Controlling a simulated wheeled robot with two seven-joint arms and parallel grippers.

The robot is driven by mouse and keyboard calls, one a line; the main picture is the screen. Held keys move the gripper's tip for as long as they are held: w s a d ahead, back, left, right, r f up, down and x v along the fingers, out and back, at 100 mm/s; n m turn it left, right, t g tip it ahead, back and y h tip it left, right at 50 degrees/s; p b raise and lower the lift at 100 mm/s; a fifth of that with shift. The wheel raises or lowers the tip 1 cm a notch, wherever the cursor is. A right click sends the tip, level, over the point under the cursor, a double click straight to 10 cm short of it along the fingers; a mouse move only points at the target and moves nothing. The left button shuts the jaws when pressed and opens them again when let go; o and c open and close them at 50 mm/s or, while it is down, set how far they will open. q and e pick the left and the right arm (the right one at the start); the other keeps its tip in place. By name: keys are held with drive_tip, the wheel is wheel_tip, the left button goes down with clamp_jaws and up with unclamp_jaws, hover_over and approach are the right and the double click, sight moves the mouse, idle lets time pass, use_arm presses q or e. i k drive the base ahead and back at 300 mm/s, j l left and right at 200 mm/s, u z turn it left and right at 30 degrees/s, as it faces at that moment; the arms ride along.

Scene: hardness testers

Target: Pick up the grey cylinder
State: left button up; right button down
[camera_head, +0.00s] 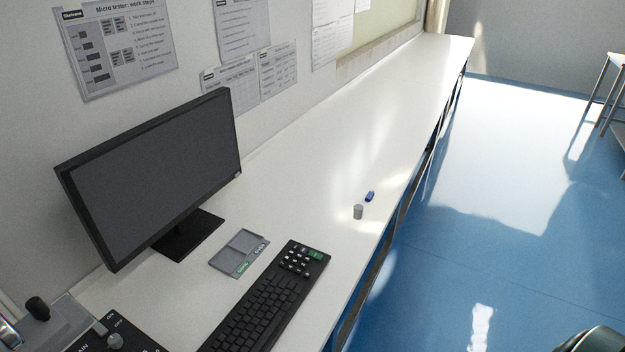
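The grey cylinder (358,212) is small and stands upright on the white bench (330,140), near its right edge. A small blue object (370,196) lies just behind it and to its right, with a narrow gap between them. Neither of my grippers shows in the head view. Nothing covers the cylinder.
A black monitor (155,175), a black keyboard (265,300) and a grey two-part tray (238,252) are on the near bench. A control box (115,341) is at bottom left. The bench beyond the cylinder is clear; blue floor (480,240) lies to the right.

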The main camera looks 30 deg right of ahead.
sight(358, 208)
drive_tip(key=i+l+z, duration=0.1)
drive_tip(key=l, duration=0.3)
drive_tip(key=i+l+z, duration=0.1)
drive_tip(key=l, duration=0.35)
drive_tip(key=i+l+z, duration=0.1)
drive_tip(key=l, duration=0.3)
drive_tip(key=i+l+z, duration=0.1)
drive_tip(key=l, duration=0.25)
drive_tip(key=i+l+z, duration=0.1)
drive_tip(key=l, duration=0.3)
drive_tip(key=i+l+z, duration=0.1)
drive_tip(key=l, duration=0.25)
drive_tip(key=i, duration=0.1)
